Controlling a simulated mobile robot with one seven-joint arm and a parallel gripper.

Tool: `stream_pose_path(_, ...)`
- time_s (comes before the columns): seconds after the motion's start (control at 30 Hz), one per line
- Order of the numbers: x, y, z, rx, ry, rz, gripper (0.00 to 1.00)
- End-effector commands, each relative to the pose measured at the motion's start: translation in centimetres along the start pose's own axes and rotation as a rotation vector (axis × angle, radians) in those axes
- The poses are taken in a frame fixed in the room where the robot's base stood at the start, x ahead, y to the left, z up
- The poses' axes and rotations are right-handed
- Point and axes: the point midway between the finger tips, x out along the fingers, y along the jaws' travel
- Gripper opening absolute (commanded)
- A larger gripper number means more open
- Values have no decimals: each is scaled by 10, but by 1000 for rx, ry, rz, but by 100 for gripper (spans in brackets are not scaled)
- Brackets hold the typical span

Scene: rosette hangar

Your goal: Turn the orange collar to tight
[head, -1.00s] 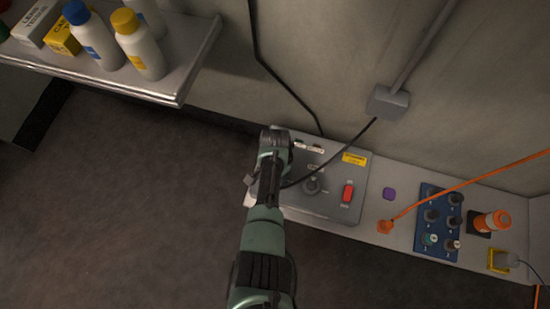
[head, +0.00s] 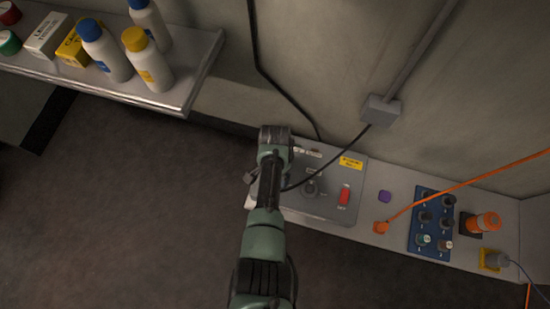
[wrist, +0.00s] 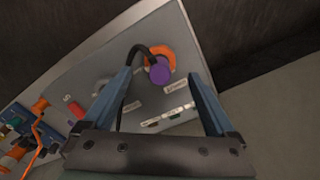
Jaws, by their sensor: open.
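In the wrist view the orange collar (wrist: 166,53) shows as a curved orange band on the grey panel, beyond my fingertips. A purple round-ended part (wrist: 160,73) with a black cable covers part of it. My gripper (wrist: 160,76) is open, with one blue finger on each side of the purple part in the picture. Nothing is held, and I cannot tell whether the fingers touch anything. In the head view my arm hides the collar and most of the gripper. No marking for tight is legible.
The grey panel (head: 330,209) carries a dark knob (head: 311,187) and a red switch (head: 345,195). A shelf (head: 180,98) with bottles stands upper left.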

Motion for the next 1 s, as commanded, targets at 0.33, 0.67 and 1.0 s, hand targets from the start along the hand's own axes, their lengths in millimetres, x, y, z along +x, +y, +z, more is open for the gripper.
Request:
stream_pose_path(0.33,-66,0,0,1,1,1,91)
stream_pose_path(0.67,-76,0,0,1,0,1,91)
stream_pose_path(1.0,-76,0,0,1,0,1,91)
